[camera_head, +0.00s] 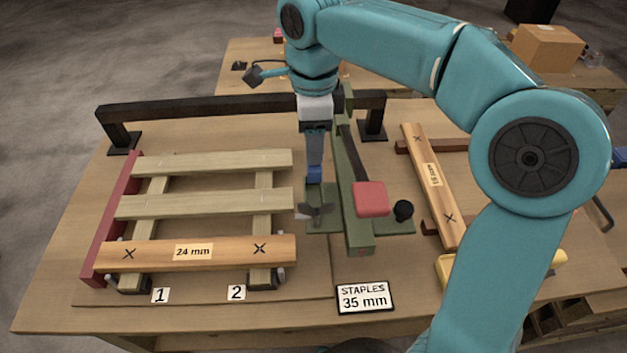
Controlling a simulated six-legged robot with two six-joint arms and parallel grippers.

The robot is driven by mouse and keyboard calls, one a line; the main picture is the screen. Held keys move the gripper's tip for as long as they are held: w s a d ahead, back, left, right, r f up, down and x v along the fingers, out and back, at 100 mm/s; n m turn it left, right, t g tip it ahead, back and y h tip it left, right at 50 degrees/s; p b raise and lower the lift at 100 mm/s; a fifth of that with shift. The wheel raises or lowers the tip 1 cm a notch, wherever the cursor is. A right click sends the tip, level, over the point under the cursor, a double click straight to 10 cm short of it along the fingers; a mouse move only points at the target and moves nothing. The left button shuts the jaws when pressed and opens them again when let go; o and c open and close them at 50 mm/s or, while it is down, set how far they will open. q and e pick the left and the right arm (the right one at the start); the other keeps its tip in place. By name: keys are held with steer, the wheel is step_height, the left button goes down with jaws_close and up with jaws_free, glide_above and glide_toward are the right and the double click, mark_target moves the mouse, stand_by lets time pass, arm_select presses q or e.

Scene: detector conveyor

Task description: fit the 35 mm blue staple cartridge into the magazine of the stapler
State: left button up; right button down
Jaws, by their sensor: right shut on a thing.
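The green stapler (355,222) stands on the bench right of the pallet frame, with a red pad (370,199) and a black knob (403,210). My right gripper (314,168) points down at the stapler's left side and is shut on the small blue staple cartridge (314,174). The cartridge appears just above a green base plate (325,222) with a grey winged part (315,211) in front of it. I cannot tell whether the cartridge touches the stapler; the magazine opening is not clear. My left gripper is not in view.
A slatted wooden frame (205,204) with a "24 mm" board (193,252) lies left. A black rail (230,106) runs behind it. A "STAPLES 35 mm" sign (365,297) stands in front. Another marked board (433,185) lies right. A cardboard box (545,47) sits on the back table.

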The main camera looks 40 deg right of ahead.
mark_target(314, 172)
step_height(314, 172, down, 8)
steer(key=shift+s+f+b, duration=0.1)
steer(key=shift+b, duration=0.4)
steer(key=shift+f, duration=0.4)
steer(key=c, duration=0.5)
jaws_free()
steer(key=shift+f, duration=0.15)
